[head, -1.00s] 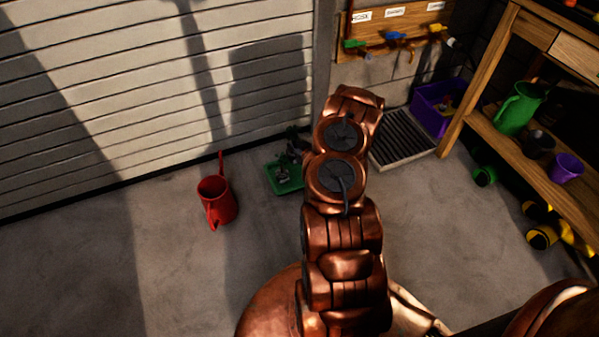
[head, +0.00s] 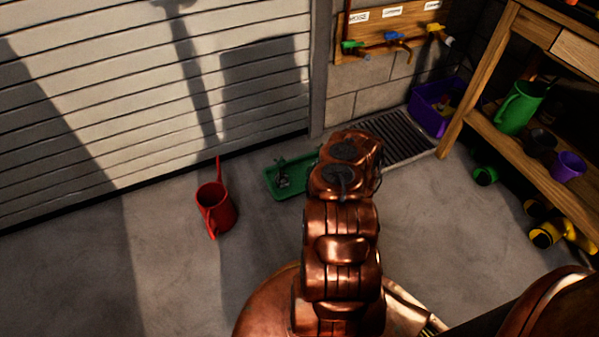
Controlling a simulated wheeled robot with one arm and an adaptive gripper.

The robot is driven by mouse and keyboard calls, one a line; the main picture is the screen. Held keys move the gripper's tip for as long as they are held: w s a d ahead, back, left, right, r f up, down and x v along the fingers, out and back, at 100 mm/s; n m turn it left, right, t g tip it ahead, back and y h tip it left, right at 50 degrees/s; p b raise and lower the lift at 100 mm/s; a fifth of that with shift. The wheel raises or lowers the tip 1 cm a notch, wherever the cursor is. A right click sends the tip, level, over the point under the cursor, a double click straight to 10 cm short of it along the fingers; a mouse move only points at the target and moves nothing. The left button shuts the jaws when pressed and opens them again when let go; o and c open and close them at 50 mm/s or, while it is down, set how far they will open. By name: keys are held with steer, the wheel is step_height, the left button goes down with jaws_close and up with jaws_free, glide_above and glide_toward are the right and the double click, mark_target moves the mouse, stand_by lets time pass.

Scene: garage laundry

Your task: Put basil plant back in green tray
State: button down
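The green tray (head: 297,186) lies on the concrete floor against the foot of the shutter door; its right end is partly behind my arm. A small dark, spindly thing (head: 283,173) stands in the left part of the tray. It is too small and dark to tell whether it is the basil plant. No other plant can be made out. My copper arm reaches forward just right of the tray. My gripper is hidden behind the arm's far links, so its fingers and anything in them do not show.
A red watering can (head: 216,211) stands on the floor left of the tray. A floor grate (head: 400,137) and a purple crate (head: 432,110) lie behind my arm. A wooden bench (head: 545,165) with a green jug (head: 519,108) bounds the right. The front-left floor is clear.

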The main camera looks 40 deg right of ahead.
steer(key=b+x, duration=0.2)
steer(key=x, duration=0.2)
steer(key=b+x, duration=0.2)
steer(key=x, duration=0.3)
steer(key=b+x, duration=0.2)
steer(key=x, duration=0.3)
steer(key=shift+w+d+r, duration=0.25)
steer(key=shift+d, duration=0.1)
steer(key=shift+r, duration=0.15)
steer(key=c, duration=1.2)
jaws_free()
